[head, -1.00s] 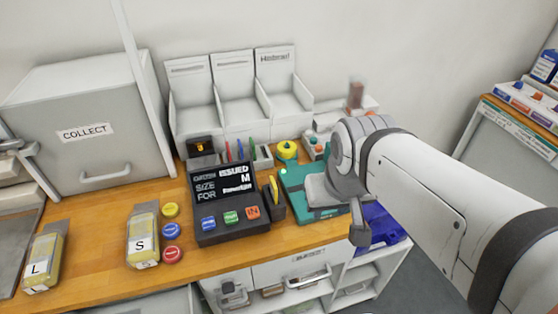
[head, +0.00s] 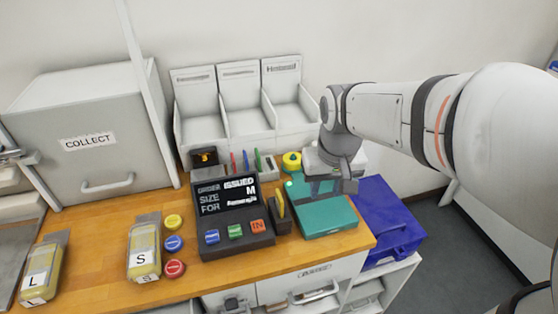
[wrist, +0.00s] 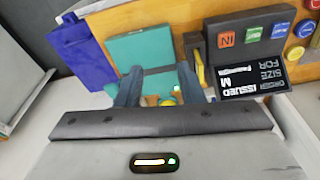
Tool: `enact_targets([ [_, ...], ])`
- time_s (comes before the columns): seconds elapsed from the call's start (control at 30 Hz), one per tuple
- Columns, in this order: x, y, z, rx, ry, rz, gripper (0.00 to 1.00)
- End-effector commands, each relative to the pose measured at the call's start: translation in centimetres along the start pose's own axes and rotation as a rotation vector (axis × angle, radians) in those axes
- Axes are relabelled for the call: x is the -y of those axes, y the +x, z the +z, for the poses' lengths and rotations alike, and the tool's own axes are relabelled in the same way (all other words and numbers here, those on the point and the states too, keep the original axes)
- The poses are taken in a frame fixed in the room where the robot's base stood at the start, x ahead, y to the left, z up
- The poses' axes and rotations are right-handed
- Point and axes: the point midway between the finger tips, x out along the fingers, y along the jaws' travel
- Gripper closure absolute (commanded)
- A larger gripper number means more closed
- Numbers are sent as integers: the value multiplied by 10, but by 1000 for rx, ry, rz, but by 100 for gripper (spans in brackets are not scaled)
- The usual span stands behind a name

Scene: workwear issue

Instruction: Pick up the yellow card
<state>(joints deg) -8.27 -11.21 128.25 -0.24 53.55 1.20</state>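The yellow card (head: 281,204) stands upright in a dark holder (head: 284,221) at the right side of the order terminal. In the wrist view the yellow card (wrist: 200,74) shows as a thin strip just right of my right-hand finger. My gripper (head: 335,186) is above the back right part of the teal box, to the right of the card and apart from it. In the wrist view my gripper (wrist: 159,72) has its two fingers spread, with nothing held between them; the teal box lies beyond them.
The order terminal (head: 230,218) stands left of the holder and reads ISSUED, size M. The teal box (head: 325,220) is close on its right. A yellow roll (head: 291,160) sits behind. A blue bin (head: 390,225) is beyond the counter's right end.

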Motion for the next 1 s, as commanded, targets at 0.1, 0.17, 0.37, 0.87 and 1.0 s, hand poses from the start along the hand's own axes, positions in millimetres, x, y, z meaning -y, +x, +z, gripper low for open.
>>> enact_targets([
  [0.1,24,30,-39,61,-54,-8,65],
  [0.17,35,44,-54,86,-76,-10,65],
  [0.37,66,82,-89,143,-130,-13,65],
  [0.87,80,131,-92,168,-152,-12,65],
  [1.0,83,151,-85,170,-153,-12,65],
])
